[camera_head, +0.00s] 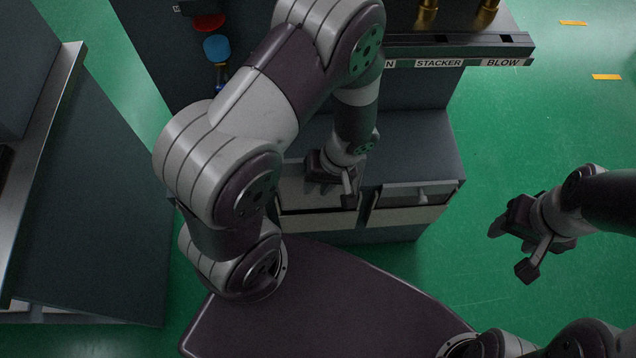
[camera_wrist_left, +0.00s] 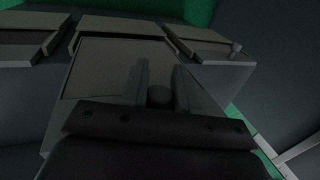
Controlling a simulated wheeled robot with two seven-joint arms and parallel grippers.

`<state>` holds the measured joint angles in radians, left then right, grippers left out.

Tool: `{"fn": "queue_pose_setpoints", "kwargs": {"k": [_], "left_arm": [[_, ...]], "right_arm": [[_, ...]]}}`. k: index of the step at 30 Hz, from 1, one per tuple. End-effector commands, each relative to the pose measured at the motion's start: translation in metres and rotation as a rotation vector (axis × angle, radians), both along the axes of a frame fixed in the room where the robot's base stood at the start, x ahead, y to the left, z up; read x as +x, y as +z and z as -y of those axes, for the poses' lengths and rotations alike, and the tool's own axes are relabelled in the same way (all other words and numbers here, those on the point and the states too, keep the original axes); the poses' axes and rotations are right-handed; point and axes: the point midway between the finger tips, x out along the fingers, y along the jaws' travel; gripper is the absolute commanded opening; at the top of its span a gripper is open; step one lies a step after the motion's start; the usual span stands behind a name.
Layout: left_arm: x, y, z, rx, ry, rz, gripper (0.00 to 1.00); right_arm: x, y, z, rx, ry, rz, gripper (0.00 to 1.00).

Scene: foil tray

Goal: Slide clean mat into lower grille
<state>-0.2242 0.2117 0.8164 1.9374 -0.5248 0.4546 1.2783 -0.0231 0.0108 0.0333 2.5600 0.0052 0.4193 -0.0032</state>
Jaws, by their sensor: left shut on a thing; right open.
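My left gripper (camera_head: 333,186) is at the front of the left drawer unit (camera_head: 330,220) of the grey cabinet. In the left wrist view its two fingers (camera_wrist_left: 162,88) are closed around a dark round knob-like piece (camera_wrist_left: 159,96), in front of a flat grey panel (camera_wrist_left: 100,65). Whether that knob belongs to the drawer is hard to tell in the dim light. My right gripper (camera_head: 511,249) is open and empty over the green floor at the right. I cannot make out a clean mat or a lower grille in either view.
A second drawer unit (camera_head: 405,217) with a small knob (camera_head: 422,194) is to the right. Above is a shelf (camera_head: 460,50) labelled STACKER and BLOW with brass fittings. A dark bench (camera_head: 85,200) stands at the left.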

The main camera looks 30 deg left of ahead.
Motion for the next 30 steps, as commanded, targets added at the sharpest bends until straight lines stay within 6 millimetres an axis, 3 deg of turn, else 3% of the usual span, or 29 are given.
{"fn": "queue_pose_setpoints", "kwargs": {"k": [1,21,30], "left_arm": [[0.0,0.011,0.0,-0.001,0.001,0.001,0.0],[0.0,0.084,0.0,0.0,0.001,0.002,0.0],[0.0,0.092,0.0,-0.001,0.001,0.001,0.0]], "right_arm": [[0.0,0.01,0.0,0.0,0.0,0.0,0.56],[0.0,0.071,0.0,0.0,0.0,0.0,0.56],[0.0,0.078,0.0,0.0,0.0,0.0,0.56]]}}
